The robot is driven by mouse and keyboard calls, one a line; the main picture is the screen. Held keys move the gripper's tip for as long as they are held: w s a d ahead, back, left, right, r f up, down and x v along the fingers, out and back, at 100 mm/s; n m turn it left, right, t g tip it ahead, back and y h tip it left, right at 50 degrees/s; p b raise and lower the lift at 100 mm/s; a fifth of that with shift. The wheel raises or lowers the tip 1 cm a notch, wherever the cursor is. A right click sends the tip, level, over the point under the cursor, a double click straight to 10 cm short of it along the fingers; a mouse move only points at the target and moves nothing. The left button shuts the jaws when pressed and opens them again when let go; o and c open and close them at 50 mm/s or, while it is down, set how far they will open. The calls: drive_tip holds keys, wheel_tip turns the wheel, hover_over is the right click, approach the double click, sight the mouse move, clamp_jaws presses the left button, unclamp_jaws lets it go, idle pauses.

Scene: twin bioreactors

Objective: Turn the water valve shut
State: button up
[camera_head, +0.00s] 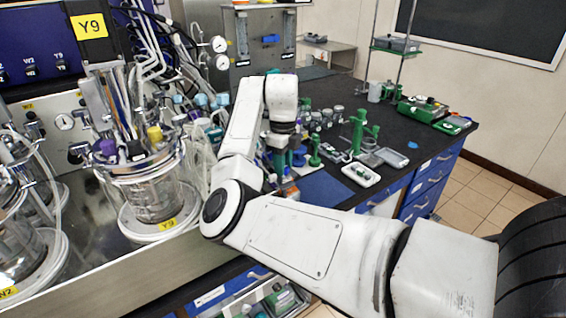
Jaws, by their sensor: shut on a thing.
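My arm reaches in from the lower right, bends up at the elbow, and its wrist points down over the black bench. My gripper (280,160) is small in this view, below the white wrist, and its fingertips are partly hidden by my own arm. It is shut on what seems to be the water valve, a blue fitting (299,157) low at the bench. The valve's handle and its angle are too small and covered to make out.
Glass bioreactor vessels (148,190) with tubes and a yellow Y9 label stand on a steel tray left of my arm. A grey panel (270,50) with gauges stands behind. Green stands (358,125) and small lab items crowd the bench (440,140) to the right.

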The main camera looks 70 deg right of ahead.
drive_tip(key=shift+r+m, duration=0.1)
drive_tip(key=shift+m, duration=0.2)
drive_tip(key=o, duration=1)
drive_tip(key=shift+o, duration=0.2)
wheel_tip(320, 180, up, 11)
drive_tip(key=shift+b, duration=0.4)
